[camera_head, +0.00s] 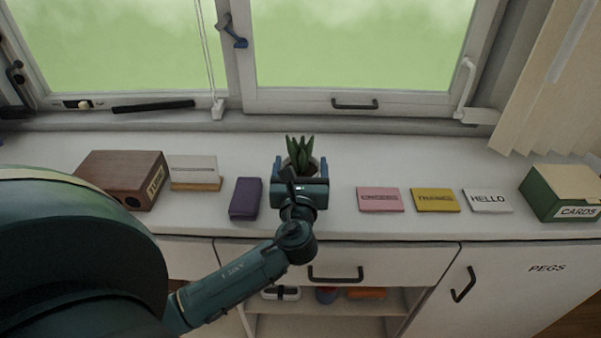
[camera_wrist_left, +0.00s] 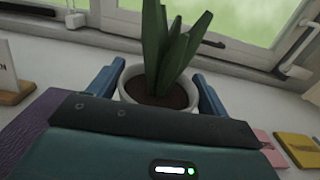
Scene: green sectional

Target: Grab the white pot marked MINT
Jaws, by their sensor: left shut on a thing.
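A white pot with a green spiky plant (camera_head: 300,153) stands on the white counter below the window. In the left wrist view the pot's white rim (camera_wrist_left: 128,94) shows around dark soil, with the tall leaves rising from it. My left gripper (camera_head: 300,169) is shut on the pot, with one blue finger on each side of it. The gripper's body hides most of the pot's front, so no MINT marking is readable. I cannot tell whether the pot's base touches the counter. My right gripper is not in view.
Left of the pot are a purple block (camera_head: 245,198), a white card on a wooden stand (camera_head: 194,170) and a brown wooden box (camera_head: 122,178). To the right lie pink (camera_head: 380,199), yellow (camera_head: 435,200) and white HELLO (camera_head: 488,200) cards and a green CARDS box (camera_head: 562,192).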

